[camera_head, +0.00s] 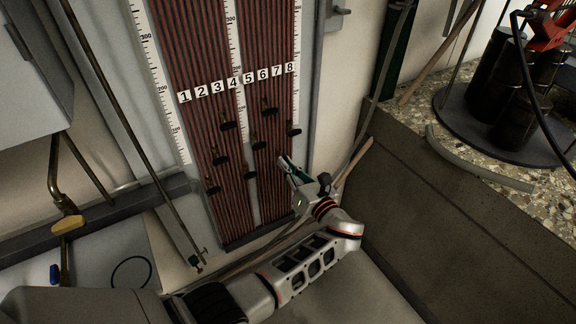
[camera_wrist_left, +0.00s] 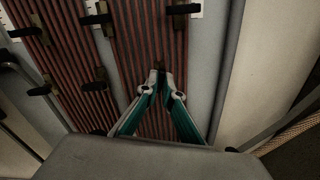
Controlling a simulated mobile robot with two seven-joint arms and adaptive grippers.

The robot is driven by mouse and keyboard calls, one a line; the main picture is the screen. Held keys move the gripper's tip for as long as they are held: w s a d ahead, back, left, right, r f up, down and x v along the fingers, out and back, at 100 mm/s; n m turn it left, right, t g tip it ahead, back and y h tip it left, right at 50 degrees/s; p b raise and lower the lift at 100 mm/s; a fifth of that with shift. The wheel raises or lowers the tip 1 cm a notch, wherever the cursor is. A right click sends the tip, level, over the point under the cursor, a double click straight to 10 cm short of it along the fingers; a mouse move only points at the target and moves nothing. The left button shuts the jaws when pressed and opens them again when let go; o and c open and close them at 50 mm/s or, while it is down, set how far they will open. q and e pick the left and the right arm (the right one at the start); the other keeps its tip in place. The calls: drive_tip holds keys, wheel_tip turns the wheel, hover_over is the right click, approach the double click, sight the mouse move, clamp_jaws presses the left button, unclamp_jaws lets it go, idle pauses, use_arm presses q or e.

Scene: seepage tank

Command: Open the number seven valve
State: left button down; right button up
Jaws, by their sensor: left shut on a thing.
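A tall panel of reddish-brown striped tubes (camera_head: 195,140) has number tiles 1 to 8 across it, with the number 7 tile (camera_head: 276,71) near its right end. Small black valves sit staggered below the tiles. My left gripper (camera_head: 284,162) is at the panel's lower right, roughly below the 7 and 8 tiles. In the left wrist view, its teal fingers (camera_wrist_left: 161,80) converge on a small dark valve (camera_wrist_left: 159,66) and are shut on it. By its place in the staggered row, this looks like the number seven valve; the fingers mostly cover it. My right gripper is out of view.
The number eight valve (camera_head: 293,131) stands just above the gripper, and other black valves, such as one at mid-panel (camera_head: 258,146), are to its left. A concrete tank wall (camera_head: 450,200) rises at the right. A thin rod (camera_head: 130,130) leans at the left.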

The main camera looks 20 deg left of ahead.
use_arm(q)
drive_tip(key=shift+n+b, duration=0.6)
drive_tip(key=shift+n, duration=1.8)
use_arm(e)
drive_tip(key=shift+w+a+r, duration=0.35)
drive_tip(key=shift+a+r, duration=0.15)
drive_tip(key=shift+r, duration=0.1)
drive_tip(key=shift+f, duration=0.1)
use_arm(q)
drive_tip(key=c, duration=2.2)
unclamp_jaws()
drive_tip(key=shift+a, duration=0.1)
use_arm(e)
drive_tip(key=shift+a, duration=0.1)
